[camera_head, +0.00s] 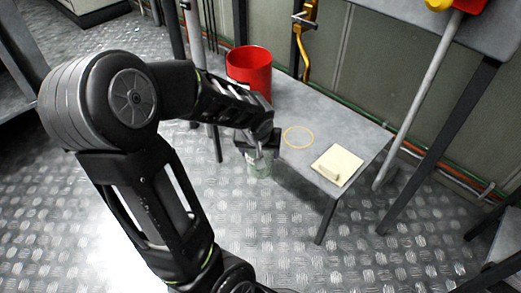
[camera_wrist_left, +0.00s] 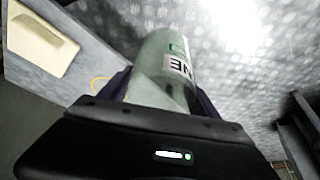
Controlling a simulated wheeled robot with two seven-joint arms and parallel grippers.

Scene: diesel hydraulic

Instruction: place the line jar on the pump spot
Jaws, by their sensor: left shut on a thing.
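The line jar, a pale green jar, shows below my left gripper in the head view (camera_head: 259,167). In the left wrist view the jar (camera_wrist_left: 170,65) carries a white label with dark letters, partly cut off. My left gripper (camera_head: 262,146) is shut on the jar and holds it beside the front edge of the grey bench (camera_head: 362,136), apart from the bench top. A yellow ring (camera_head: 299,136), seemingly the pump spot, lies empty on the bench top, to the right of the gripper. My right gripper is not in view.
A red bucket (camera_head: 249,70) stands on the bench behind the gripper. A cream block (camera_head: 337,165) lies near the bench's right end. A grey slanted pole (camera_head: 418,105) stands right of the bench. The metal floor in front is clear.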

